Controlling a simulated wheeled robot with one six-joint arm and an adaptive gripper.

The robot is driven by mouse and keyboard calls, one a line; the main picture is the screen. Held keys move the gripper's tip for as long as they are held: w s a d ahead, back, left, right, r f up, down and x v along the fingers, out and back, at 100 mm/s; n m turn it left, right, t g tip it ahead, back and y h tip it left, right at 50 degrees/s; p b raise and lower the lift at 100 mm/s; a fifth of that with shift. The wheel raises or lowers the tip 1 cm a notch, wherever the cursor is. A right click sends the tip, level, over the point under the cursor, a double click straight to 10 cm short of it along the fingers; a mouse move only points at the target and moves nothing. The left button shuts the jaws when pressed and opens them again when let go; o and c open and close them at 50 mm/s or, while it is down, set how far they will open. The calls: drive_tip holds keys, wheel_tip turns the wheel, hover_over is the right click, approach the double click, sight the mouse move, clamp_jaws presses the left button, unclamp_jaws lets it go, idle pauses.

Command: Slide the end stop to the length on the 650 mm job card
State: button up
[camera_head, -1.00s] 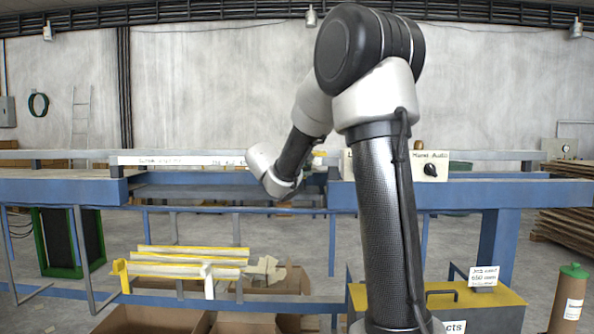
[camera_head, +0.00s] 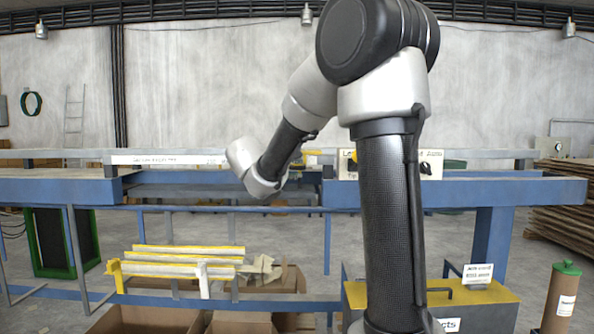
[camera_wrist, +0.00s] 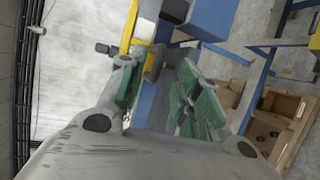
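The job card (camera_head: 478,273) is a small white card standing on a yellow box at the lower right; it appears to read 650 mm. A rail with a white printed scale (camera_head: 170,160) runs across the back left. A yellow part, likely the end stop (camera_head: 312,159), shows behind my arm near the rail's right part. In the wrist view a yellow bar with a dark block (camera_wrist: 150,45) lies ahead of the fingertips. My gripper (camera_wrist: 158,78) is open, with green pads apart. I cannot tell whether the pads touch anything. In the head view my arm hides the gripper.
A blue table frame (camera_head: 460,192) spans the view, with a gap near the middle. A control box with a knob (camera_head: 428,167) is partly behind my arm. Yellow-edged strips (camera_head: 185,262) lie below, above open cardboard boxes (camera_head: 150,320). A brown cylinder (camera_head: 563,297) stands lower right.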

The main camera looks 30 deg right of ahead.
drive_tip(key=v, duration=0.6)
drive_tip(key=shift+s+a, duration=0.15)
drive_tip(key=shift+a, duration=0.05)
drive_tip(key=s+d+f+m+g+y, duration=0.25)
drive_tip(key=s+f+g+y, duration=0.3)
drive_tip(key=s+f, duration=0.7)
drive_tip(key=s+a+f+m+y, duration=0.1)
drive_tip(key=s+a+m+y, duration=0.1)
drive_tip(key=s, duration=0.6)
drive_tip(key=s+a+f+m+t+y, duration=0.1)
drive_tip(key=s+a+f+m+y, duration=0.1)
drive_tip(key=s+a+y, duration=0.3)
drive_tip(key=s+a+m, duration=0.1)
drive_tip(key=s+a, duration=0.1)
drive_tip(key=s, duration=0.2)
drive_tip(key=shift+s+a, duration=0.15)
drive_tip(key=shift+a, duration=0.05)
